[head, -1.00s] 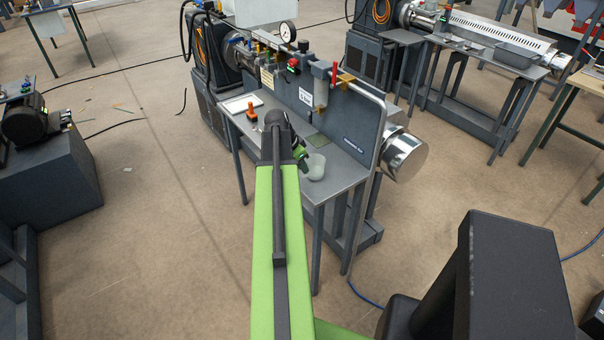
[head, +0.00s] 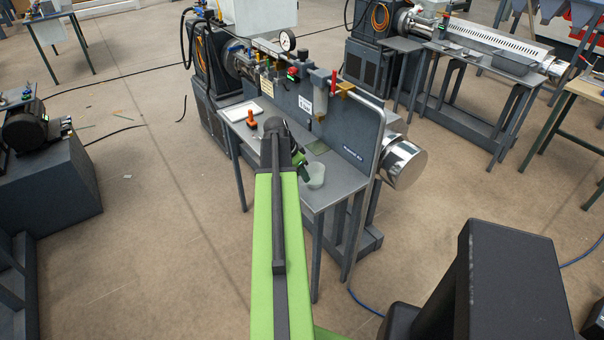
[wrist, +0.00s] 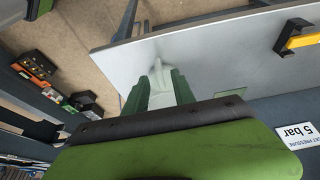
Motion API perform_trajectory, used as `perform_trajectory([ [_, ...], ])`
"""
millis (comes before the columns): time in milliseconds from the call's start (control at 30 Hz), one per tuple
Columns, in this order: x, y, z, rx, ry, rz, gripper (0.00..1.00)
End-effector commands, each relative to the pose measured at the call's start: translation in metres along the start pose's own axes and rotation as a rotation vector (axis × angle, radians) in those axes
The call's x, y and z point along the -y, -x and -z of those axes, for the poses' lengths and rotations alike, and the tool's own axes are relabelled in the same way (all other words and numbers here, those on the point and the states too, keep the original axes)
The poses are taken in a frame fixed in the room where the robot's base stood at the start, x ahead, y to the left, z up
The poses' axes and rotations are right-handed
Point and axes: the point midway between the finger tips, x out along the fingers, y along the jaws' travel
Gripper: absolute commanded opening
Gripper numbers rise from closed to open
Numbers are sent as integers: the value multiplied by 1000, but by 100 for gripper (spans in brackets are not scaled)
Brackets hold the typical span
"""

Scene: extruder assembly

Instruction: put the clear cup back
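The clear cup (head: 315,175) looks pale and translucent. In the head view it is at the near part of the grey table, right beside the end of my arm. My gripper (head: 303,168) is over the table, partly hidden by my own arm, with its green fingers close to the cup's left side. In the wrist view my gripper (wrist: 160,82) has its two green fingers apart, with a pale, blurred shape between them. I cannot tell whether that is the cup held, or whether the cup touches the table.
The grey table (head: 343,185) has an upright panel (head: 345,135) along its back. An orange-handled item (head: 251,118) and a white tray (head: 242,110) lie farther left. A dark green pad (head: 318,148) lies behind the cup. A shiny metal cylinder (head: 402,162) projects beyond the panel.

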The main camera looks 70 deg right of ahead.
Motion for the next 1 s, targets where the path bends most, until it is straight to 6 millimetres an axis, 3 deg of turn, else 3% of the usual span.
perform_trajectory([
  [400,0,95,4,0,2,1,31],
  [500,0,110,3,0,2,1,31],
  [933,1,116,-2,1,5,1,31],
  [1000,7,121,-17,8,47,10,31],
])
